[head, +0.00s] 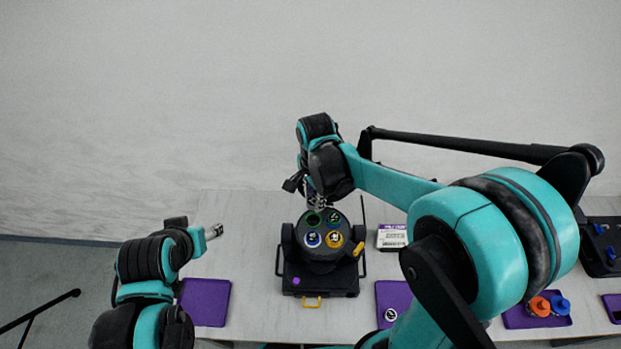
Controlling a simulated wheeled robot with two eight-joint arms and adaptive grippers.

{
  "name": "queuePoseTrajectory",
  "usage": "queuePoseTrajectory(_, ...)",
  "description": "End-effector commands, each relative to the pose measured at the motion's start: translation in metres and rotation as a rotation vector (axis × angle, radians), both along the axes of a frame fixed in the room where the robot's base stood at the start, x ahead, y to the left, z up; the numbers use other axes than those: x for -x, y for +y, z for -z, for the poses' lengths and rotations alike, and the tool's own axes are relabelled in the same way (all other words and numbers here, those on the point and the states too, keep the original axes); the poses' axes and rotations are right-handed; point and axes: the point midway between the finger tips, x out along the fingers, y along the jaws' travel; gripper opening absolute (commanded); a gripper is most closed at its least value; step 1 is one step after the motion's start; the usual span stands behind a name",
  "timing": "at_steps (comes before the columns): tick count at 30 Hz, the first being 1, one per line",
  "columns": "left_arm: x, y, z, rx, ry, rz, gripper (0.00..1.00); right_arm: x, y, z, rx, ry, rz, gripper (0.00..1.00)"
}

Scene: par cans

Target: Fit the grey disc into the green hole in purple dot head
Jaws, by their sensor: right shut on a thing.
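The purple dot head is a round black lamp head (319,262) on a black base with a purple dot (296,281) at its front left. Its top has several ringed holes. My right gripper (317,204) points down just above this hole, shut on the grey disc, which the fingers mostly hide. I cannot tell whether the disc touches the hole. My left gripper (216,231) is off to the left, away from the head; its jaws are too small to read.
A purple mat (205,302) lies at the left. Another with a pale round piece (390,314) is right of the head. A white labelled box (392,237) stands behind it. Orange and blue pieces (548,305) sit on a mat further right. My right arm crosses over the right side.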

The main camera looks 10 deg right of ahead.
Motion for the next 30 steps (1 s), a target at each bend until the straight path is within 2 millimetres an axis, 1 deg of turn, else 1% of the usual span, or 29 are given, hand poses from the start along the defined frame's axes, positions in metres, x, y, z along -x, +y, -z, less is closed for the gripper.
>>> queuePoseTrajectory(8, 0.001, 0.000, 0.010, 0.000, 0.001, 0.000, 0.59, 0.000, 0.000, 0.012, 0.000, 0.000, 0.000, 0.12)
queuePoseTrajectory(22, 0.001, 0.000, 0.044, 0.000, 0.000, 0.000, 0.59, 0.001, 0.000, 0.058, 0.000, 0.000, 0.000, 0.12)
queuePoseTrajectory(26, 0.001, 0.000, 0.050, 0.000, 0.000, 0.000, 0.59, 0.001, 0.000, 0.065, 0.000, 0.000, 0.000, 0.12)
queuePoseTrajectory(30, 0.001, 0.000, 0.051, 0.000, 0.000, 0.000, 0.59, 0.001, 0.000, 0.067, 0.000, 0.000, 0.000, 0.12)
